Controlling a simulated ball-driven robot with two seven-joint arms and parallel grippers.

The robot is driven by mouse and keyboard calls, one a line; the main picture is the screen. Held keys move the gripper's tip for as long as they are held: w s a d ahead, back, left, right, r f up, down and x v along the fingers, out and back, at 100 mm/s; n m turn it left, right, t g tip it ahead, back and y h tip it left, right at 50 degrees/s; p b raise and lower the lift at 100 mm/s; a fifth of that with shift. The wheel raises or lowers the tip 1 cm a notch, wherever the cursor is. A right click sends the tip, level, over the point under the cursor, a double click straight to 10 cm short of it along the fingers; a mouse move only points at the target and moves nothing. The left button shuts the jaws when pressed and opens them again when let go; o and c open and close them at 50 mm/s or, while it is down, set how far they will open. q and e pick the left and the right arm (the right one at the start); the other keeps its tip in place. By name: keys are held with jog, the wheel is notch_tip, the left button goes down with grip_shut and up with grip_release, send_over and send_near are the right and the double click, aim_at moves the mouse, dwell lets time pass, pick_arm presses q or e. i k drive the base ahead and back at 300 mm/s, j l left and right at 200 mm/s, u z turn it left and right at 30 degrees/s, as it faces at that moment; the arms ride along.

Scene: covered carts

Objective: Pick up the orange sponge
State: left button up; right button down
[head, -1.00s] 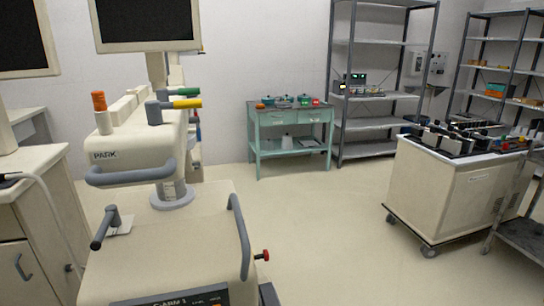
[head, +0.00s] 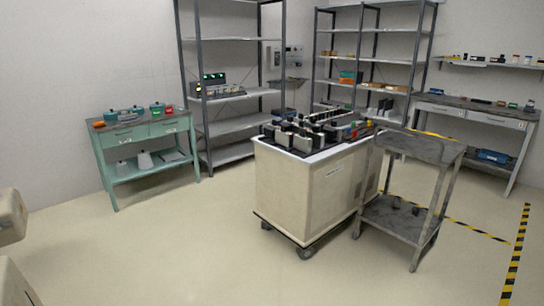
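A small orange object (head: 99,124) lies at the left end of the top of the teal table (head: 150,131), by the left wall. It may be the orange sponge, but it is too small to tell. Teal pots with lids (head: 125,115) stand to its right on the same top. Neither of my grippers is in view.
A white cart (head: 300,195) loaded with dark items stands mid-room, with a grey metal cart (head: 420,148) to its right. Shelving (head: 232,90) stands behind. A pale machine edge (head: 10,216) shows at the left. The floor (head: 160,245) before the teal table is clear.

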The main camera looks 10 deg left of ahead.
aim_at(99, 124)
jog(key=i+l, duration=0.15)
jog(key=i, duration=0.4)
jog(key=i+l+u, duration=0.15)
jog(key=i, duration=0.4)
jog(key=i+j+u, duration=0.15)
jog(key=i+u, duration=0.7)
jog(key=i, duration=0.15)
jog(key=i+l+u, duration=0.15)
jog(key=i+u, duration=0.3)
jog(key=i+l+u, duration=0.1)
jog(key=i+u, duration=0.2)
jog(key=i, duration=1.9)
